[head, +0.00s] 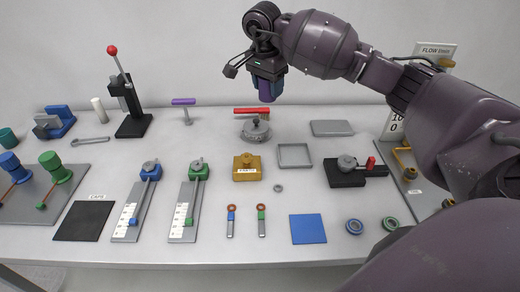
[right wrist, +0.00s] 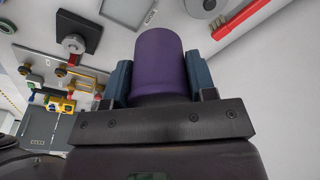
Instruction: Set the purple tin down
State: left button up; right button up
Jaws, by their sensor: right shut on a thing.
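The purple tin (right wrist: 160,62) is a smooth cylinder held between the two blue fingers of my right gripper (right wrist: 160,85) in the right wrist view. In the head view the purple tin (head: 266,91) hangs under my right gripper (head: 267,84), at the back of the table (head: 215,152). The gripper is shut on it. The tin appears to be above the surface, though its exact height is hard to tell. My left gripper is not in view.
A red-handled brush (head: 252,111) and a round grey knobbed thing (head: 256,130) lie just below the tin in the picture. A grey square tray (head: 295,167) and a flat grey plate (head: 331,128) are to the right. A black lever press (head: 133,112) stands at left.

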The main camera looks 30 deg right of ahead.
notch_tip(320, 180, down, 15)
jog(key=shift+s+r, duration=0.15)
jog(key=shift+r, duration=0.05)
jog(key=shift+f, duration=0.4)
notch_tip(320, 180, down, 4)
jog(key=shift+r+b, duration=0.1)
jog(key=shift+b, duration=0.25)
jog(key=shift+f, duration=0.25)
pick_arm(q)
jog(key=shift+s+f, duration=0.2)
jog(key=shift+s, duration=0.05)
